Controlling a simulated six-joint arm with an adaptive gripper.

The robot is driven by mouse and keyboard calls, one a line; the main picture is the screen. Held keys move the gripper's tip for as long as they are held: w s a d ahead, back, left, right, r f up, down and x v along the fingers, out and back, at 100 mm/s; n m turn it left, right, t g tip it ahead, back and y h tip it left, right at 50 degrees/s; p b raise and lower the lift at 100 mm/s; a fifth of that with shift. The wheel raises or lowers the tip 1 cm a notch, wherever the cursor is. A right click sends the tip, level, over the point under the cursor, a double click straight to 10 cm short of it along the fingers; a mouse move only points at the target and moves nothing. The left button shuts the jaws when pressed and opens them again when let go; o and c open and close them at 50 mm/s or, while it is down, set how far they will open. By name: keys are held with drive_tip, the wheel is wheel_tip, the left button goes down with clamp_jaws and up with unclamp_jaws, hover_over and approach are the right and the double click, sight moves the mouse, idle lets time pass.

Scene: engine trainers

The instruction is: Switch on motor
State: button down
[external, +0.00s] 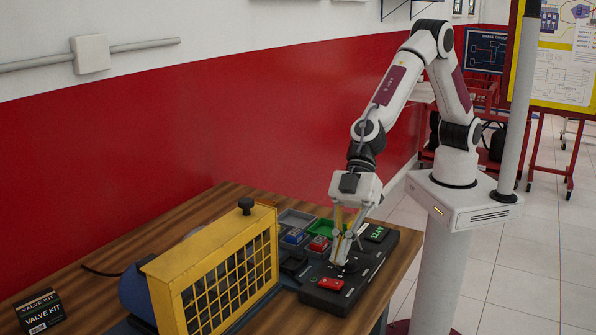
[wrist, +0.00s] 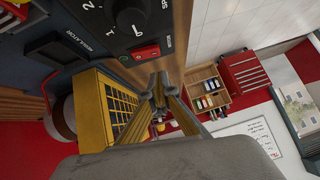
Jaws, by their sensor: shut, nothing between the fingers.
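A black control panel (external: 352,286) lies on the wooden bench, with a red rocker switch (external: 331,284) near its front edge. The switch also shows in the wrist view (wrist: 145,53), beside a black round dial knob (wrist: 130,21) with numbers around it. My gripper (external: 343,259) points down over the panel, close to the knob, behind the red switch in the external view. Its fingers are shut and empty; in the wrist view the fingertips (wrist: 158,84) come together below the switch. Whether they touch the panel or knob I cannot tell. A yellow caged engine unit (external: 225,278) stands left of the panel.
A lit green display (external: 377,233) is at the panel's back right. Behind the panel sit a grey tray (external: 297,217), a blue block (external: 294,236) and a red block (external: 319,243). A valve kit box (external: 39,311) lies at the bench's front left. The bench edge runs close right of the panel.

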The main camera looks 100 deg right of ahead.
sight(330, 285)
drive_tip(key=shift+s+a+f, duration=0.1)
drive_tip(key=shift+f, duration=0.75)
drive_tip(key=shift+s+a+f, duration=0.1)
drive_tip(key=shift+f, duration=0.75)
drive_tip(key=shift+f, duration=0.2)
drive_tip(key=shift+s+f, duration=0.1)
drive_tip(key=shift+f, duration=0.05)
drive_tip(key=shift+w+d+r, duration=0.2)
drive_tip(key=shift+w+d, duration=0.3)
drive_tip(key=shift+w, duration=0.05)
drive_tip(key=shift+r, duration=0.3)
